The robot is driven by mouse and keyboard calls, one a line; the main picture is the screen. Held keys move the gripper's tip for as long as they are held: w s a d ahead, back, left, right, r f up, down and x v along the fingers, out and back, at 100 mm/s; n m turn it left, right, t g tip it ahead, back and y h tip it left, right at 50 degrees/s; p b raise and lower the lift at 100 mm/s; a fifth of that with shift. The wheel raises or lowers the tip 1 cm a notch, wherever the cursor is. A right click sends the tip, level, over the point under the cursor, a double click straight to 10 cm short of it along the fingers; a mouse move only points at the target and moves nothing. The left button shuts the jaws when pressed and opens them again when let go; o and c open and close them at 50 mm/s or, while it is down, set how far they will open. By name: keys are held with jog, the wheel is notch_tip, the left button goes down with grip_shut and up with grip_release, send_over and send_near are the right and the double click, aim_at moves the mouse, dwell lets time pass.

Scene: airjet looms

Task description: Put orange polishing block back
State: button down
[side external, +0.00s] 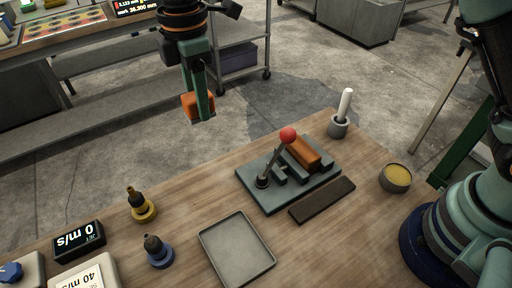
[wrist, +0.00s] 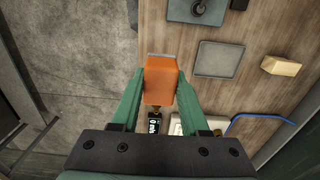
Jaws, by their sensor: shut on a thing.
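My gripper (side external: 202,112) is shut on an orange block (side external: 192,104) and holds it high in the air, past the far left edge of the wooden table. In the wrist view the block (wrist: 160,78) sits between the two green fingers (wrist: 158,92), which press its sides. Part of it is hidden behind a finger in the side view. A grey-green fixture plate (side external: 322,181) on the table carries a lever with a red knob (side external: 288,134) and a brownish-orange block (side external: 303,153). The fixture is well apart from my gripper.
A shallow grey tray (side external: 204,239), a dark flat bar (side external: 322,200), two nozzle-like parts (side external: 143,209) (side external: 158,253), a speed display (side external: 78,240), a cup with a white-handled tool (side external: 338,128) and a round yellow-filled tin (side external: 395,178) stand on the table. A tan block (wrist: 282,66) shows in the wrist view.

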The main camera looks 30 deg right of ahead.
aim_at(204, 186)
jog(key=shift+s+a+r, duration=0.1)
jog(key=shift+a, duration=0.55)
jog(key=shift+s+a+r, duration=0.1)
jog(key=shift+a, duration=0.5)
jog(key=f, duration=2)
jog(key=shift+a, duration=0.2)
jog(key=shift+f, duration=0.15)
jog(key=shift+c, duration=2)
grip_release()
